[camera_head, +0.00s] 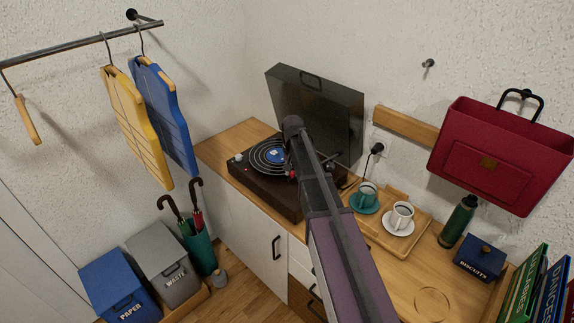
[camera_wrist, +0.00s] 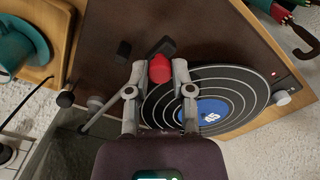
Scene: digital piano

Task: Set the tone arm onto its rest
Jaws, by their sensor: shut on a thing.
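The brown record player (camera_head: 270,195) stands on the wooden cabinet with its dark lid raised. A black record (camera_wrist: 232,75) with a blue label lies on its platter. My gripper (camera_wrist: 158,74) is shut on a red piece (camera_wrist: 160,68), apparently the head end of the tone arm, beside the record's edge. A grey tone arm tube (camera_wrist: 103,112) shows left of my fingers in the wrist view; its join to the red piece is hidden. Small black parts (camera_wrist: 124,48) stand beyond the fingertips; I cannot tell which is the rest. In the head view my arm hides part of the player.
The raised lid (camera_head: 318,105) stands behind the player. Right of it, a wooden tray (camera_head: 376,238) holds a teal cup (camera_head: 367,193) and a white cup (camera_head: 402,214). A green bottle (camera_head: 458,220) and biscuit box (camera_head: 482,258) stand farther right.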

